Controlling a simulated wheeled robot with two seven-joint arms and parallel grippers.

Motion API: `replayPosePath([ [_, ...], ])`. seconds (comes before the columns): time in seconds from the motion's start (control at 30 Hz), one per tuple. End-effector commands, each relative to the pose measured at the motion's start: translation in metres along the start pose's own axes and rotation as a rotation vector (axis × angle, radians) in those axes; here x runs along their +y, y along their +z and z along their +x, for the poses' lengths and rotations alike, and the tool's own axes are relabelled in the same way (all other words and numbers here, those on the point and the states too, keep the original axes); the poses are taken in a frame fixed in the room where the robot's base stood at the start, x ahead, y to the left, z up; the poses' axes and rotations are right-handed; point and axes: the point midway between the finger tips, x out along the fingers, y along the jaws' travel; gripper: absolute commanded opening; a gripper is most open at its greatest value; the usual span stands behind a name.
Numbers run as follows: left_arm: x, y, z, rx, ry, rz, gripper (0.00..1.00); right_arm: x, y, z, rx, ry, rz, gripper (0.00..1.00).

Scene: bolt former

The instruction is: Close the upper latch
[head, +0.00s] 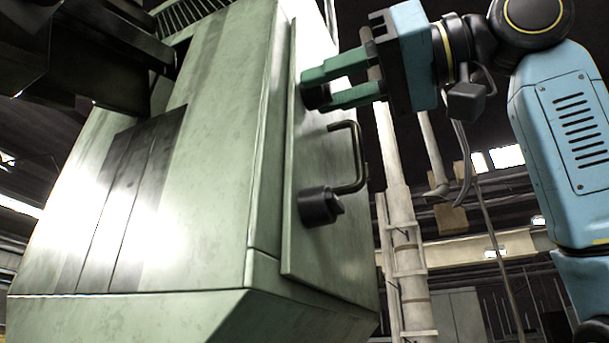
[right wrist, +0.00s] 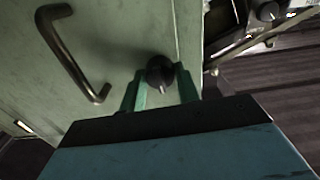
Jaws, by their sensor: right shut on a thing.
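The upper latch (head: 316,96) is a dark round knob high on the side panel of the green machine, above the bent handle. My right gripper (head: 325,84) comes in from the right with its green fingers around this latch. In the right wrist view the dark latch knob (right wrist: 160,72) sits between the two green fingertips (right wrist: 160,90), and the gripper is shut on it. The fingers hide part of the latch in the head view. My left gripper does not show in either view.
A dark bent handle (head: 355,158) sticks out of the panel below the upper latch. A lower dark latch (head: 319,205) sits under it. The green machine (head: 215,150) fills the left and middle. A pale post (head: 398,230) stands behind at the right.

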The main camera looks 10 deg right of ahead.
Motion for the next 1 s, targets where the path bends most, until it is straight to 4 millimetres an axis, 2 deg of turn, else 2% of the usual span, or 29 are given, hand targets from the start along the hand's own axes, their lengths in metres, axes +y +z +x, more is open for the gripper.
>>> replayPosePath([
  [0.13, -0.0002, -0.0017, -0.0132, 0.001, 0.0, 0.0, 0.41, 0.0002, -0.0022, 0.0005, -0.002, -0.001, -0.19, 0.0],
  [0.3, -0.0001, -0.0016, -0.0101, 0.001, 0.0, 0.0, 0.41, 0.0001, 0.0003, 0.0003, -0.002, 0.0, -0.384, 0.0],
  [0.53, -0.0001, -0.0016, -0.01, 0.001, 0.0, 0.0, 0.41, -0.0001, 0.0002, 0.0002, -0.001, 0.0, -0.504, 0.0],
  [0.8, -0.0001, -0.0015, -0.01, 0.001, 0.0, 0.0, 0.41, -0.0001, 0.0001, 0.0001, -0.001, 0.0, -0.839, 0.0],
  [1.0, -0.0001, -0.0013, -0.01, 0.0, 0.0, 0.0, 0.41, -0.0001, 0.0, 0.0002, -0.001, -0.001, -0.921, 0.0],
])
